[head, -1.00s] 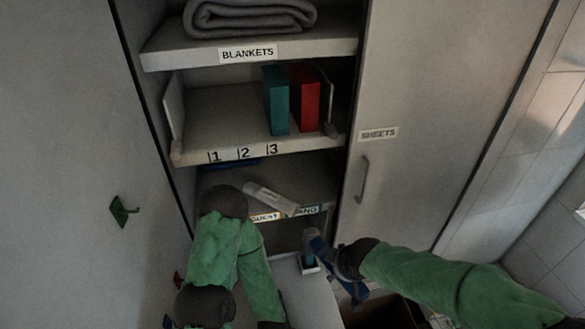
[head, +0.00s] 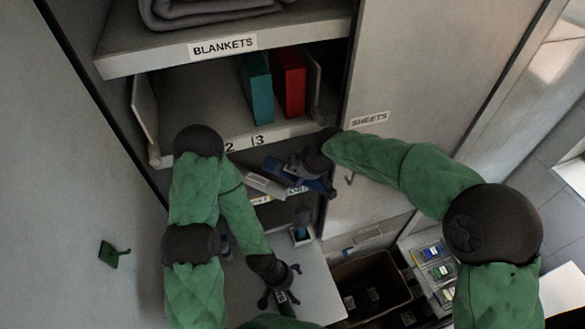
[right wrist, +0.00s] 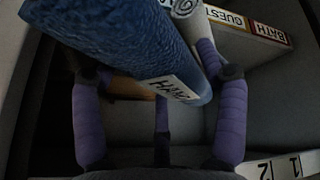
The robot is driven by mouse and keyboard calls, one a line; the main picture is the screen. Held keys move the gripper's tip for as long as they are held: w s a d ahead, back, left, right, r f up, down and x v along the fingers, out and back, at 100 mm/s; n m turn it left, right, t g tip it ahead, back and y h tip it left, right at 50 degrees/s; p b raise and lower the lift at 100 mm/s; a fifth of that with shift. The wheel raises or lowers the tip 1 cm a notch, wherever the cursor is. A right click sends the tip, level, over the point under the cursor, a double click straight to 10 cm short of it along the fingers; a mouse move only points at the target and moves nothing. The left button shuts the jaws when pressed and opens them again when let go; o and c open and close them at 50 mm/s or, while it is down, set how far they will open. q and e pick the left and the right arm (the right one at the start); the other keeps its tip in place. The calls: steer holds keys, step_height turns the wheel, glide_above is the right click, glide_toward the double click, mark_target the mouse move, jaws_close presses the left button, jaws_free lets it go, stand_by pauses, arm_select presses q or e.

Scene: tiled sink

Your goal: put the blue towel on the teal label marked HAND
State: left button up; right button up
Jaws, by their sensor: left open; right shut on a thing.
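The blue towel (head: 318,186) is rolled and held in my right gripper (head: 312,166), level with the lower shelf and at its right end. In the right wrist view the towel (right wrist: 125,40) lies across the purple fingers, with a white HAND tag on it. A rolled white towel (head: 262,183) lies on the shelf just left of it and also shows in the right wrist view (right wrist: 188,9). The teal HAND shelf label is mostly hidden behind my gripper and the towel. My left gripper (head: 283,288) is open and empty over a pale surface, well below the shelf.
A GUEST label (right wrist: 228,18) and a BATH label (right wrist: 280,37) sit on the shelf edge. The numbered shelf (head: 200,135) with teal (head: 257,88) and red (head: 290,82) boxes is above. The SHEETS door (head: 415,80) is to the right. A brown bin (head: 372,268) stands below.

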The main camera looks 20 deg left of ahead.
steer(key=w+a+f, duration=0.1)
steer(key=w+f, duration=0.1)
steer(key=w+a+f, duration=0.1)
steer(key=w+f, duration=0.1)
steer(key=w, duration=0.1)
steer(key=w+a+f+b, duration=0.1)
steer(key=w+a+f, duration=0.1)
steer(key=f, duration=0.1)
steer(key=shift+w+a, duration=0.1)
steer(key=shift+w, duration=0.1)
steer(key=shift+w+f, duration=0.1)
steer(key=shift+f, duration=0.15)
step_height(320, 180, down, 3)
steer(key=shift+w+a+f+b, duration=0.1)
steer(key=shift+w+f+b, duration=0.05)
steer(key=shift+b, duration=0.55)
steer(key=o, duration=0.9)
